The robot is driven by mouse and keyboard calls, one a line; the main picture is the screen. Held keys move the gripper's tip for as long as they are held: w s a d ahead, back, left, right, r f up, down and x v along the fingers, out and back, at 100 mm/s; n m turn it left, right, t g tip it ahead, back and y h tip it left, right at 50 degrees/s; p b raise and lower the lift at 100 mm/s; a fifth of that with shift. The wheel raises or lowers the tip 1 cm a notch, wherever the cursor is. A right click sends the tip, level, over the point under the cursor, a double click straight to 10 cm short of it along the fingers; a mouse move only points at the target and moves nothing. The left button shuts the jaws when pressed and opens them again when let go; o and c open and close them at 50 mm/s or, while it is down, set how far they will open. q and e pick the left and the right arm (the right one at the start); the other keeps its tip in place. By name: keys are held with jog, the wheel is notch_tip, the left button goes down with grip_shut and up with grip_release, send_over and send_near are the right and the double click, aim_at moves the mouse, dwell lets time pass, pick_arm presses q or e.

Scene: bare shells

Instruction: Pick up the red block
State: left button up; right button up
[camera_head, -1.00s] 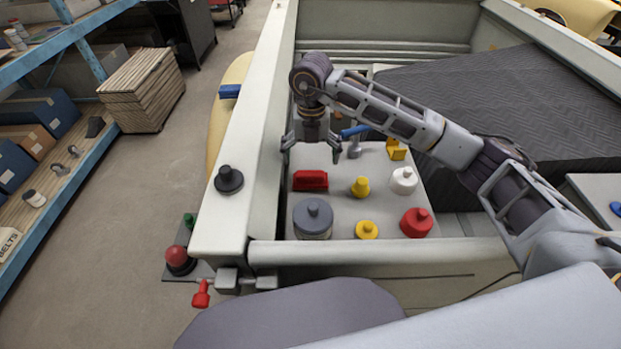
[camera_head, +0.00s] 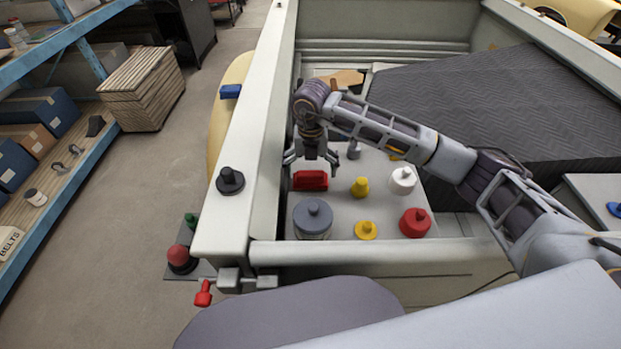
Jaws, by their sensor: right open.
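The red block (camera_head: 310,181) lies on the light grey panel (camera_head: 340,205) inside the pale bed, near its left wall. My right gripper (camera_head: 311,165) is open, pointing down just behind and above the red block, with one finger to each side. The picture does not show the fingers touching it. The block's back edge is close under the gripper. My left gripper is not in view.
On the panel stand a grey round lidded piece (camera_head: 313,217), yellow knobbed pieces (camera_head: 360,187), a white one (camera_head: 403,181) and a red round one (camera_head: 415,222). The bed's left wall (camera_head: 262,170) rises close beside my gripper.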

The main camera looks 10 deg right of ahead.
aim_at(310, 173)
jog(key=shift+w+f+p, duration=0.1)
jog(key=shift+f+p, duration=0.2)
jog(key=shift+f, duration=1.4)
